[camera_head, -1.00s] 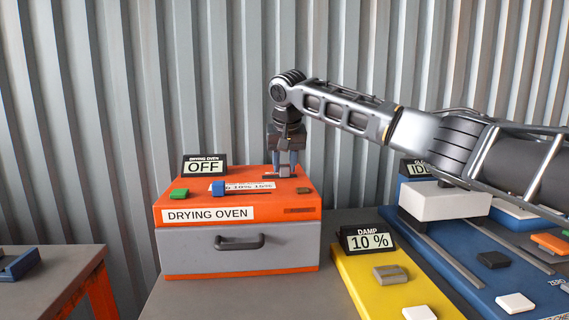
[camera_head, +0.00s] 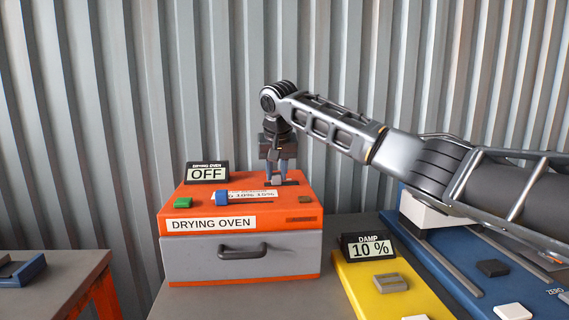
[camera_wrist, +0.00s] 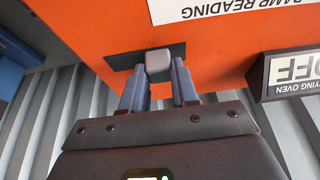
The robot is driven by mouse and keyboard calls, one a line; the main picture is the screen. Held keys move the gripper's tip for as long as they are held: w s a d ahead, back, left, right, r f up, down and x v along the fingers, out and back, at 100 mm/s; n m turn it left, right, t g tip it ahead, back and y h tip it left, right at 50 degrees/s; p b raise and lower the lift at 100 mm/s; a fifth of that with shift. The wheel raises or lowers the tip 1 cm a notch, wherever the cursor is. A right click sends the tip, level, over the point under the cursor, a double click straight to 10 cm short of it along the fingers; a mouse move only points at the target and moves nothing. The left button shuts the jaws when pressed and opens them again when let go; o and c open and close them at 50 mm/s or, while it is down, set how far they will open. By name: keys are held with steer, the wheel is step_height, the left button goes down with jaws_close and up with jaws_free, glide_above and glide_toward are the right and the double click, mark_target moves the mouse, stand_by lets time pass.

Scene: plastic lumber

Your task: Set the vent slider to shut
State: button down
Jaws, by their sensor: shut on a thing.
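The vent slider is a small grey knob (camera_wrist: 158,64) in a dark slot (camera_wrist: 122,60) on the orange top of the drying oven (camera_head: 288,222). My gripper (camera_wrist: 160,78) is shut on the knob, one blue-grey finger on each side.
The oven's OFF display (camera_head: 207,174) stands at the back left. A yellow panel with a DAMP display (camera_head: 369,247) stands to the right.

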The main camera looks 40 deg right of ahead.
steer(key=shift+w+a+r+p, duration=0.5)
steer(key=shift+p, duration=0.25)
steer(key=shift+a+f, duration=0.1)
steer(key=shift+f, duration=0.1)
steer(key=c, duration=1.3)
jaws_free()
steer(key=o, duration=0.5)
steer(key=shift+a+f, duration=0.1)
steer(key=shift+f, duration=0.15)
steer(key=shift+c, duration=0.2)
steer(key=v, duration=0.7)
steer(key=shift+r, duration=0.4)
steer(key=shift+a+r, duration=0.1)
